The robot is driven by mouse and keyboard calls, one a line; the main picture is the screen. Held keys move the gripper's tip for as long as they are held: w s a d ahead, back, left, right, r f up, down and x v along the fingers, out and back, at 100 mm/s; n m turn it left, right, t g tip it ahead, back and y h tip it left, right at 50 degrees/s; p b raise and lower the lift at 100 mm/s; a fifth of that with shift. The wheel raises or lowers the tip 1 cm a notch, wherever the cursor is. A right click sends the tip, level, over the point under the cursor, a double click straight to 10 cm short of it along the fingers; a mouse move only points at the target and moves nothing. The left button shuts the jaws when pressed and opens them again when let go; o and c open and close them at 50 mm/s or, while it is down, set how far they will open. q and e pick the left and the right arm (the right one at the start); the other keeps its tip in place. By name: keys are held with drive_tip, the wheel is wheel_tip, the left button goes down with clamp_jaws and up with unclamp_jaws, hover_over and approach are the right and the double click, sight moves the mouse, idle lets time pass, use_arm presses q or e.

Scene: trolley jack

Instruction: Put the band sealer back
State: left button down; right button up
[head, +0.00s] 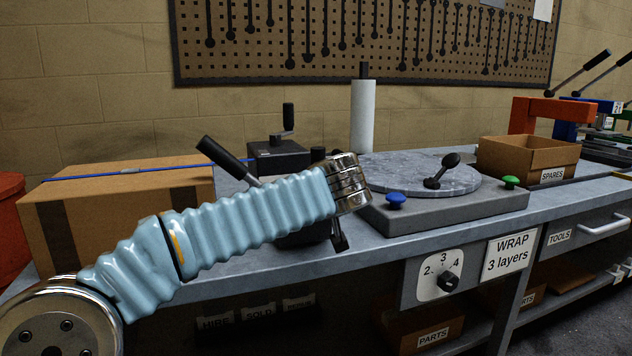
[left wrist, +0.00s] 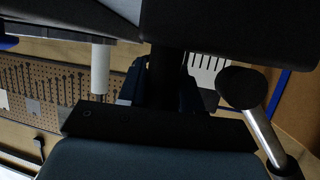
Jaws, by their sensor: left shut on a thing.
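The band sealer shows as a dark tool behind my left wrist, with a black-gripped lever (head: 222,158) sticking up to the left. In the left wrist view its dark body crosses the top, and a black knob-ended metal lever (left wrist: 250,98) stands at the right. My left gripper (left wrist: 165,78) is shut on it. In the head view my wrist hides most of the gripper and the tool's body. A cardboard box (head: 115,205) with a blue band across its top stands on the bench at left. My right gripper is not in view.
Behind the tool is a dark block with a crank (head: 278,158). To the right are a turntable (head: 420,175) with blue and green buttons, a white roll (head: 362,115) and a SPARES box (head: 527,160). The bench's front edge (head: 400,245) runs below my wrist.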

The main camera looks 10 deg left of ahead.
use_arm(q)
drive_tip(key=shift+f, duration=0.25)
drive_tip(key=shift+f, duration=0.1)
drive_tip(key=c, duration=0.8)
unclamp_jaws()
drive_tip(key=shift+f, duration=0.15)
drive_tip(key=shift+o, duration=0.2)
drive_tip(key=shift+s+r, duration=0.1)
drive_tip(key=shift+r, duration=0.15)
drive_tip(key=v, duration=1.2)
drive_tip(key=shift+f+b, duration=0.15)
drive_tip(key=shift+b, duration=0.2)
